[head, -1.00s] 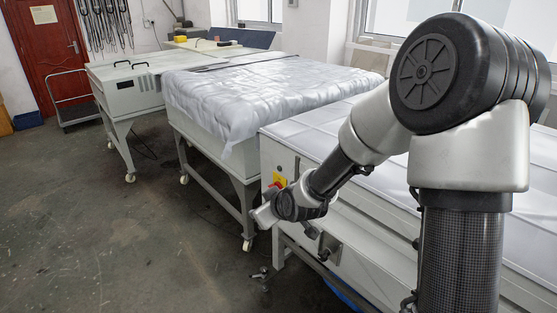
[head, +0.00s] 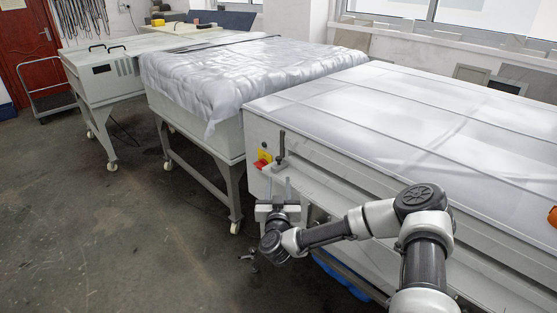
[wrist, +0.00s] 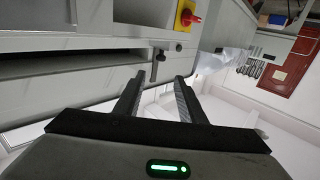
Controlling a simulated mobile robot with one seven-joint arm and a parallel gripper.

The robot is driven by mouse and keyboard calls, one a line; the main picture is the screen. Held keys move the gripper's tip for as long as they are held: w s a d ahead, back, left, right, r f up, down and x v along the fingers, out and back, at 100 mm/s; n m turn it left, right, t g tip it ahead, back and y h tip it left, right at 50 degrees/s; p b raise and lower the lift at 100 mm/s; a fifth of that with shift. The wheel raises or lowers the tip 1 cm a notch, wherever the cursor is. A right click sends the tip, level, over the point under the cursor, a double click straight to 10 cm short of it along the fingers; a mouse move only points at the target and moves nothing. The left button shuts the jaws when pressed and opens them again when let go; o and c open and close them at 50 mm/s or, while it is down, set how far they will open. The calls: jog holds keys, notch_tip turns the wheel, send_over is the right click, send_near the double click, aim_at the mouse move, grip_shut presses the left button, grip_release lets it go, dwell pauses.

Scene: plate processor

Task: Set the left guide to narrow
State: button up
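A small dark upright piece (head: 281,149), which looks like the left guide, stands at the left end of the feed ledge on the near white machine. In the wrist view a dark bracket with a knob (wrist: 156,66), likely the same guide, shows just beyond the fingertips, between them in the picture. My gripper (head: 278,186) is in front of the ledge, below the guide in the head view, with its fingers toward the machine. In the wrist view my gripper (wrist: 160,77) is open, with nothing between the fingers. Whether a finger touches the guide I cannot tell.
A red and yellow switch (head: 262,160) sits on the machine's end face, close left of the guide; it also shows in the wrist view (wrist: 187,17). The near machine (head: 400,110) extends right. A covered table (head: 215,75) stands behind.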

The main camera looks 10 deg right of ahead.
aim_at(279, 160)
jog(key=w, duration=0.5)
jog(key=w+d+b, duration=0.1)
jog(key=w, duration=0.4)
jog(key=w+d, duration=0.1)
jog(key=w, duration=0.4)
jog(key=shift+w+d, duration=0.15)
jog(key=shift+w, duration=0.1)
grip_shut()
